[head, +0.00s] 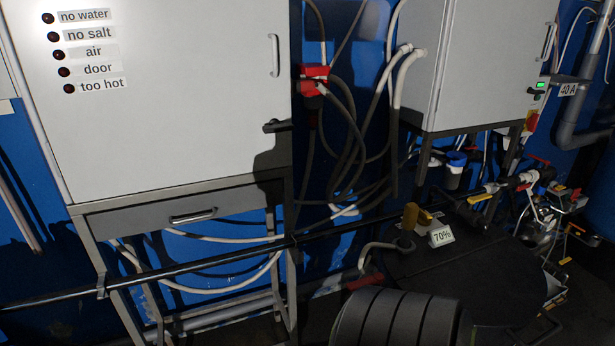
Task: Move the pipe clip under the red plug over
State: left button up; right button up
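The red plug (314,73) sits on the blue wall between the two grey cabinets, with dark cables hanging from it. A second red piece (311,89) is just below it. A long dark pipe (200,267) runs across the view, lower down. Below the red plug, cables and shadow crowd the wall, and I cannot make out a pipe clip there for certain. Neither of my grippers is in view.
The left cabinet (165,100) stands on a frame with a drawer (180,211). The right cabinet (485,65) is on legs. A dark round lid (470,275) bears a 70% sign (441,236) and a yellow handle (410,215). A dark ribbed shape (395,320) fills the bottom middle.

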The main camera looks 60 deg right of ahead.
aim_at(299, 256)
jog(key=z, duration=1.7)
